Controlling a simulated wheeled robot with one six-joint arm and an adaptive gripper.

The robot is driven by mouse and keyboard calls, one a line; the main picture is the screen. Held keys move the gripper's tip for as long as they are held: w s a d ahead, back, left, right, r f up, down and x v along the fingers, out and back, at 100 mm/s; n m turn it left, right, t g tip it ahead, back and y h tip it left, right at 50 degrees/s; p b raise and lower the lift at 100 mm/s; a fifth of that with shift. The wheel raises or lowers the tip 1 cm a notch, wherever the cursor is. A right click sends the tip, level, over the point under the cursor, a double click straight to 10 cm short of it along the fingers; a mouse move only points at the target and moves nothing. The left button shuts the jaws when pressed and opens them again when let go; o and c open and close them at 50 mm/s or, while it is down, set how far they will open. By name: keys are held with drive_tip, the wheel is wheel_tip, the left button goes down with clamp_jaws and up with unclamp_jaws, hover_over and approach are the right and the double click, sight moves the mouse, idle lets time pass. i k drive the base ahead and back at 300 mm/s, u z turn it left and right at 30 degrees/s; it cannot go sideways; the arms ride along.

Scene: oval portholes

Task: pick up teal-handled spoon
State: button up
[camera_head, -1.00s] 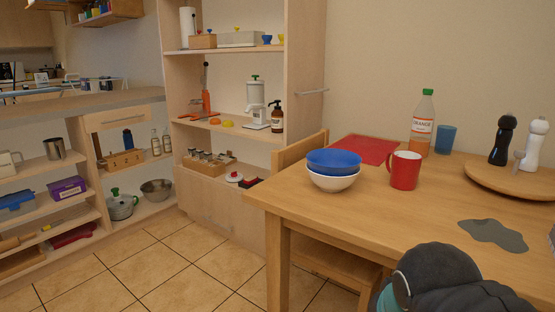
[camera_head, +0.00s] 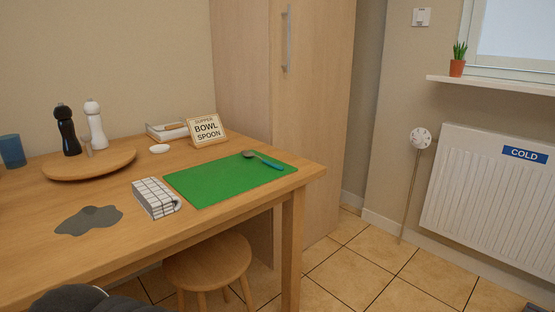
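The teal-handled spoon (camera_head: 268,162) lies on the green placemat (camera_head: 215,184), near its far right edge. Its grey bowl end points left and away, and its teal handle points right and towards the near right corner of the table. Nothing covers it. The placemat lies at the right end of the wooden table (camera_head: 150,233). My gripper is not in view. Only a dark rounded part, probably of my arm, shows at the bottom left edge, well apart from the spoon.
A folded checked cloth (camera_head: 155,198) lies left of the placemat. A sign reading "SUPPER BOWL SPOON" (camera_head: 207,131) stands behind it. A round board (camera_head: 90,163) holds two mills. A stool (camera_head: 208,262) stands under the near edge. The floor right of the table is clear.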

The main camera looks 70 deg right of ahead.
sight(246, 154)
drive_tip(key=z, duration=2.2)
drive_tip(key=k, duration=0.25)
drive_tip(key=z, duration=0.05)
